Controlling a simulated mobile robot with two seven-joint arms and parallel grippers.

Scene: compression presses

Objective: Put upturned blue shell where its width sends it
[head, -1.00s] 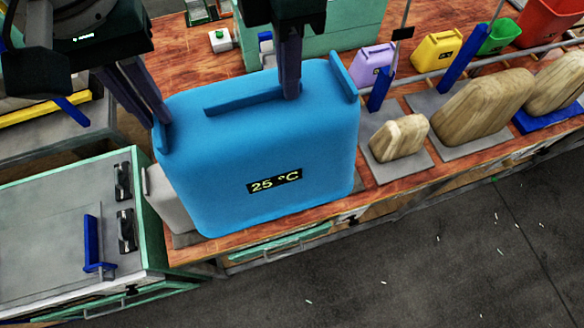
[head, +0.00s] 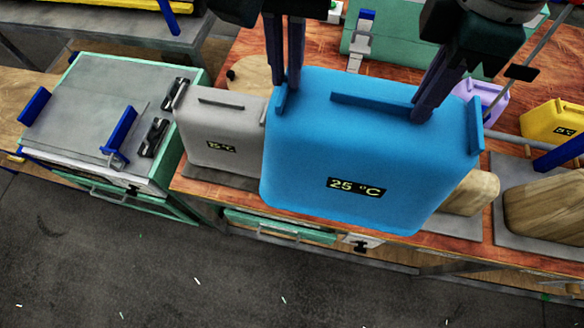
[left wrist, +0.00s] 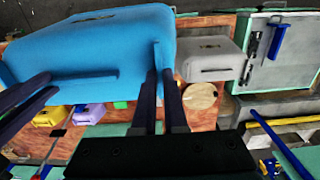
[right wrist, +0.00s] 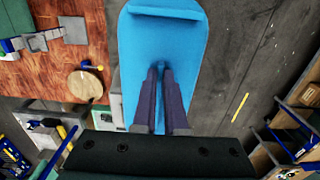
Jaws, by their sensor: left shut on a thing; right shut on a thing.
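The blue shell (head: 350,145) is a large rounded case with a "25 °C" label on its front and raised ribs on top. It is held over the bench's front part, slightly tilted. My left gripper (head: 286,88) is shut on it near its left end, at a rib that shows in the left wrist view (left wrist: 160,70). My right gripper (head: 424,115) is shut on it at the right part of its top; in the right wrist view its fingers (right wrist: 160,72) meet a small ridge. The shell's underside is hidden.
A grey "15 °C" shell (head: 222,130) stands just left of the blue shell. A wooden block (head: 475,192), partly covered, and a larger one (head: 545,212) sit to the right. Yellow (head: 552,122) and purple (head: 490,98) shells stand behind. A green-edged press (head: 90,110) is at left.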

